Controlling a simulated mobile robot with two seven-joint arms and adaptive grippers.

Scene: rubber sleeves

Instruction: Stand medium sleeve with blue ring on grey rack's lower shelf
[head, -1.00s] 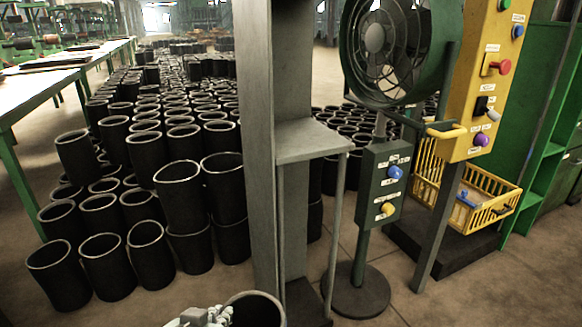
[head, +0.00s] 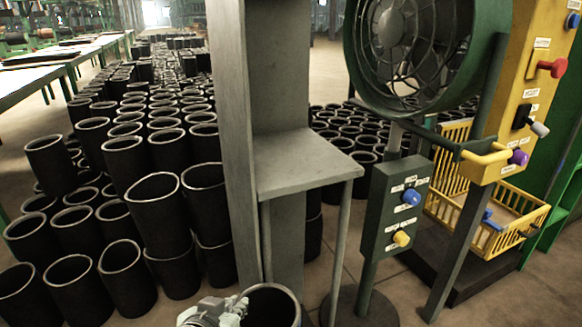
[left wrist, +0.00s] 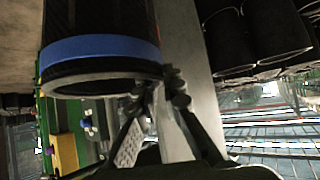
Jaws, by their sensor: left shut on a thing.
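My left gripper (head: 240,308) is at the bottom edge of the head view, shut on the wall of a black sleeve (head: 272,307) with a pale rim. In the left wrist view the held sleeve (left wrist: 100,22) shows a blue ring (left wrist: 100,48) near one end, and the fingers (left wrist: 165,92) are at that end's edge. The grey rack (head: 230,120) stands just beyond, with a bare flat shelf (head: 305,165) at mid height. The held sleeve is in front of and below this shelf in the picture, apart from it. My right gripper is not in view.
Many black sleeves (head: 155,205) stand crowded and stacked left of the rack. A green fan (head: 425,50), a dark button box (head: 395,210) on a stand, a yellow control panel (head: 525,90) and a yellow crate (head: 490,215) are on the right.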

